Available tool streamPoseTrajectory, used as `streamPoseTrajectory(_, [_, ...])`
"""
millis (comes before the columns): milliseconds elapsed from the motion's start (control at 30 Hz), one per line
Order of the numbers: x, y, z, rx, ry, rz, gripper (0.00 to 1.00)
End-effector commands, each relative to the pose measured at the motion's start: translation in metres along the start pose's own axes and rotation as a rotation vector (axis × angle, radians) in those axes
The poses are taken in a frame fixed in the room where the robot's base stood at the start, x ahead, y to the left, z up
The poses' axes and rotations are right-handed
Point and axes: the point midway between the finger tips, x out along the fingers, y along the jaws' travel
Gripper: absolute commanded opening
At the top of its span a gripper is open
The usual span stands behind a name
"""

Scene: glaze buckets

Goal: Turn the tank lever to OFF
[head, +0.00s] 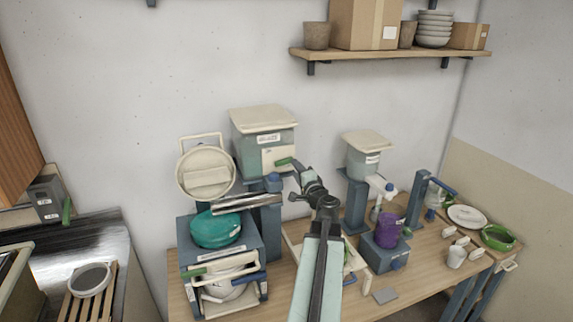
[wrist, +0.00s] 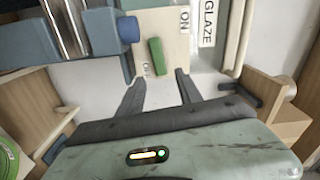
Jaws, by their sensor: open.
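The glaze tank (head: 250,150) is a grey-blue box with a cream lid, standing at the back of the table. A cream plate on its front (head: 270,153) carries a short green lever (head: 284,162). In the wrist view the lever (wrist: 156,57) stands nearly upright in the picture. The ON mark (wrist: 185,18) is to its upper right, and a partly readable mark (wrist: 146,70), seemingly OFF, is by its lower left. My gripper (wrist: 157,84) is open and empty, its two dark fingertips just below the lever, seemingly apart from it. In the head view my gripper (head: 298,172) is close to the plate.
A blue knob (wrist: 128,30) and metal rollers (head: 245,203) are left of the plate. A teal bowl (head: 217,229) sits below the rollers. A second tank (head: 363,160) and a purple cup (head: 387,230) stand to the right.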

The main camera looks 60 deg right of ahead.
Motion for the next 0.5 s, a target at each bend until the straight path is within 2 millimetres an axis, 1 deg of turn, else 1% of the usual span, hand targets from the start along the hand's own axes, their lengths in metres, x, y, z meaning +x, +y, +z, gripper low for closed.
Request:
streamPoseTrajectory(33, [0.012,0.000,0.000,0.000,-0.003,0.000,0.42])
streamPoseTrajectory(233, [0.051,-0.001,0.003,0.000,-0.007,-0.001,0.42])
streamPoseTrajectory(333, [0.060,-0.001,0.005,0.000,-0.008,-0.001,0.42])
streamPoseTrajectory(500, [0.060,-0.001,0.006,0.000,-0.008,-0.001,0.42])
